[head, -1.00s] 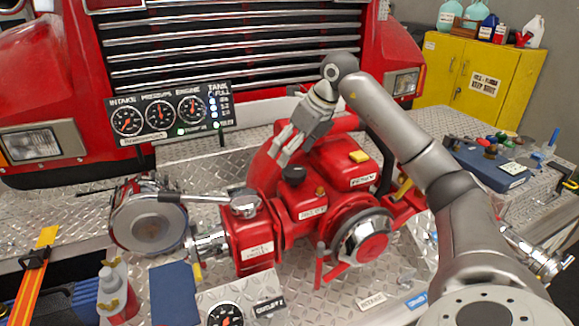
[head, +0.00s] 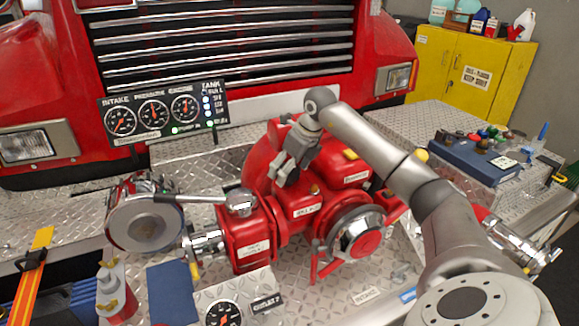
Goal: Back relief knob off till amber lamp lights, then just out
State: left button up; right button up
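The red pump (head: 335,185) sits on the diamond-plate bumper. My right gripper (head: 284,180) points down at the pump's top, where the black relief knob is now hidden behind its fingers. I cannot tell whether the fingers touch or grip the knob. The gauge panel (head: 165,115) stands behind at the left, with three dials and a column of tank lights. Green lamps (head: 175,129) glow along its lower edge, and I see no lit amber lamp. My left gripper is out of view.
A round chrome cap (head: 145,222) and a long lever (head: 190,199) lie left of the pump. A small gauge (head: 222,314) is in front. A blue case (head: 470,160) with small items lies at right, before a yellow cabinet (head: 470,75).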

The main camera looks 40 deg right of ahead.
jog(key=shift+c, duration=0.2)
jog(key=c, duration=1)
jog(key=shift+d+r+n+y, duration=0.1)
jog(key=shift+n+y, duration=0.2)
jog(key=shift+n, duration=0.5)
jog(key=shift+n+g+y+p, duration=0.3)
jog(key=shift+n+y+p, duration=0.15)
jog(key=shift+n, duration=0.55)
jog(key=o, duration=1)
jog(key=shift+o, duration=0.2)
jog(key=v, duration=1.1)
jog(key=shift+s+r, duration=0.2)
jog(key=shift+r, duration=0.15)
